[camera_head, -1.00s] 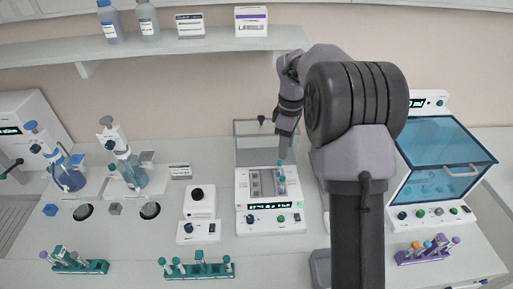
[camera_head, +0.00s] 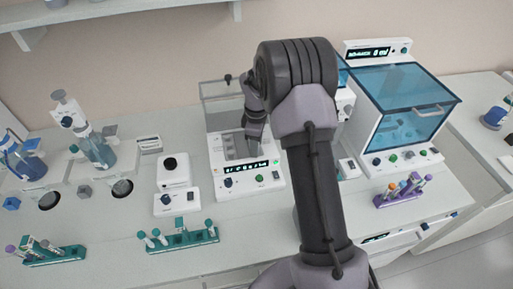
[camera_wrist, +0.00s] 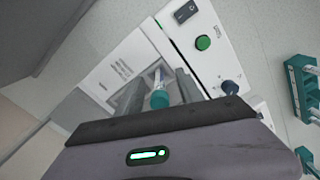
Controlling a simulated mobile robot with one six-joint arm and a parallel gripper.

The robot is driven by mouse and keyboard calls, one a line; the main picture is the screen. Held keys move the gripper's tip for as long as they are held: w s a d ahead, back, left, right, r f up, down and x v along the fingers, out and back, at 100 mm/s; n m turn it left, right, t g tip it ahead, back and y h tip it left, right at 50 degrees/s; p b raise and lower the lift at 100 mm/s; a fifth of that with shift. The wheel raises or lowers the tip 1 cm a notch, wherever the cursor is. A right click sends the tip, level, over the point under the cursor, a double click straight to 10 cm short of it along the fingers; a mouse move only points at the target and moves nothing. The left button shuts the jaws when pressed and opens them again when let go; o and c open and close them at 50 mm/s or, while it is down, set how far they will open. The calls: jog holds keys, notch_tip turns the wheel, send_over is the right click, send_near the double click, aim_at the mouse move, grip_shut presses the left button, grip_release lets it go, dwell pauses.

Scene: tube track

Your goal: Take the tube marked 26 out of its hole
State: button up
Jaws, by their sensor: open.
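A tube with a teal cap (camera_wrist: 160,98) stands in a recess of the white bench device (camera_head: 262,183), seen from above in the wrist view. Its marking is not readable, so I cannot tell whether it is 26. My gripper (camera_wrist: 158,90) is open, with one dark finger on each side of the tube; I cannot tell whether either finger touches it. In the head view my gripper (camera_head: 254,138) is over the device, and the arm hides the tube there.
Teal racks (camera_head: 182,242) with capped tubes stand in front of the device. A purple rack (camera_head: 400,197) and a blue-lidded machine (camera_head: 400,100) are on the right. A small white device (camera_head: 175,180) is close on the left.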

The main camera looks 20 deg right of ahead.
grip_shut()
jog(key=shift+r, duration=0.1)
jog(key=shift+r, duration=0.1)
notch_tip(320, 180, up, 10)
jog(key=shift+f+p, duration=0.15)
jog(key=shift+p, duration=1.05)
notch_tip(320, 180, up, 6)
jog(key=p, duration=0.6)
